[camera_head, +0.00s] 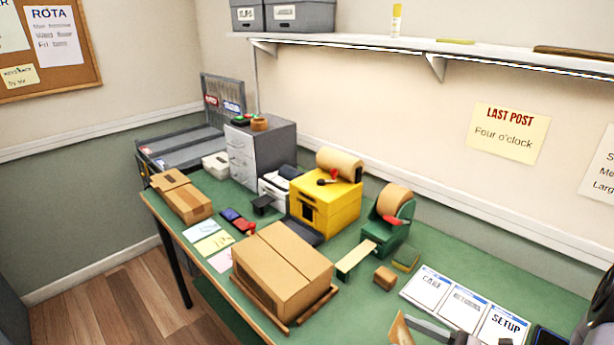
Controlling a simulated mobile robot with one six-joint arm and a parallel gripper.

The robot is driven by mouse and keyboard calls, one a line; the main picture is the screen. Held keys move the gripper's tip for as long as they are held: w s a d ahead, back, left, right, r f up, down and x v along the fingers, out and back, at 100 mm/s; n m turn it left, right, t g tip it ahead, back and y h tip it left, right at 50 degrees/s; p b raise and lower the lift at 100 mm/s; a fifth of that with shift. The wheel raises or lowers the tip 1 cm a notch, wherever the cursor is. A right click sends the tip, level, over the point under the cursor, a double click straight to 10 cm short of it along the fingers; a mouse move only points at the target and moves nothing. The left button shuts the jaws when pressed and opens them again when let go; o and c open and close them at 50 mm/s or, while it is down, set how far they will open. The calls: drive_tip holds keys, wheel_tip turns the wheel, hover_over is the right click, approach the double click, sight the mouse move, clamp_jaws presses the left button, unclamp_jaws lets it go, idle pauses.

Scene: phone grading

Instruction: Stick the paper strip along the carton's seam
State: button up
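The brown carton (283,268) sits closed on the green bench top, with its seam running across the top. A grey bar-like part (430,326) at the bottom edge may be my gripper. It is cut off by the frame, beside a tan piece (401,331), and I cannot tell whether it holds anything.
Wooden rails (312,307) lie along the carton's lower edges. A yellow machine (327,202) with a brown roll (340,164) stands behind. A small brown block (385,277) and a green-yellow pad (406,258) lie by the dispenser. Printed cards (462,308) lie at right, a longer carton (182,198) at left.

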drive_tip(key=w+a+f+b, duration=0.1)
drive_tip(key=w+a+f, duration=0.2)
drive_tip(key=w+a, duration=0.4)
drive_tip(key=shift+a+f+t+b, duration=0.15)
drive_tip(key=shift+a+t+b, duration=0.05)
drive_tip(key=shift+t+b, duration=0.15)
